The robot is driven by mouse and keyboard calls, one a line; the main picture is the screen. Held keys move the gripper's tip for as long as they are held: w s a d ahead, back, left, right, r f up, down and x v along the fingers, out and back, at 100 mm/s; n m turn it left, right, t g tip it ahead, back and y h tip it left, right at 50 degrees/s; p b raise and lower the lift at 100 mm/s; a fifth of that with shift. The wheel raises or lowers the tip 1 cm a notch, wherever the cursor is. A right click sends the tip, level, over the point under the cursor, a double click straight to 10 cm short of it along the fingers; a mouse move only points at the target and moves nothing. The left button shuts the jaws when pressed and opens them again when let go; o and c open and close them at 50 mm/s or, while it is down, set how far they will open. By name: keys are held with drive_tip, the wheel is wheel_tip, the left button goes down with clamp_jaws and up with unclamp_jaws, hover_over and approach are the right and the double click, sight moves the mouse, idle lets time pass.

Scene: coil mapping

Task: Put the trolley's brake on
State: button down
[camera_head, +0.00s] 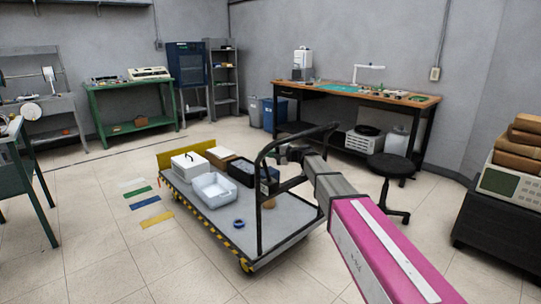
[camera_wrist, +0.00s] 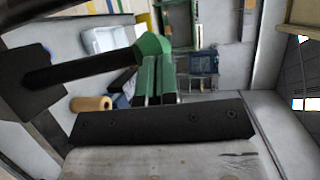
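The trolley (camera_head: 215,222) stands in the middle of the floor, with a grey deck, a yellow end board and a black upright handle frame (camera_head: 261,205). My arm reaches in from the lower right, and my gripper (camera_head: 283,155) is at the handle frame, small and partly hidden. In the wrist view a black lever (camera_wrist: 85,67) runs from a dark block at the left to a green end (camera_wrist: 152,46). My gripper's fingers (camera_wrist: 156,80) are close together, right beside or at that green end. I cannot tell whether they touch or grip it.
The deck carries a white box (camera_head: 190,165), a clear tub (camera_head: 214,188), a dark crate (camera_head: 241,171) and a blue tape roll (camera_head: 239,224). A black stool (camera_head: 391,166) and a workbench (camera_head: 350,92) stand behind. The floor left of the trolley is mostly clear.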

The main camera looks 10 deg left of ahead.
drive_tip(key=shift+w+a, duration=0.2)
drive_tip(key=shift+a, duration=0.05)
drive_tip(key=v, duration=1.1)
drive_tip(key=shift+s, duration=0.15)
drive_tip(key=shift+d, duration=0.15)
drive_tip(key=s+d+f+n+g+h, duration=0.1)
drive_tip(key=s+d+f+h, duration=0.3)
drive_tip(key=s+d+f, duration=0.4)
drive_tip(key=s+d+f+h, duration=0.3)
drive_tip(key=s+d+f, duration=0.25)
drive_tip(key=f, duration=0.45)
drive_tip(key=s+d+f+n+g+h, duration=0.1)
drive_tip(key=s+d+f+h, duration=0.3)
drive_tip(key=s+d, duration=0.4)
drive_tip(key=s+d+f+n+g+h, duration=0.1)
drive_tip(key=s+d+f+h, duration=0.4)
drive_tip(key=d, duration=0.6)
drive_tip(key=s, duration=0.2)
drive_tip(key=shift+s+f, duration=0.3)
drive_tip(key=shift+s, duration=0.1)
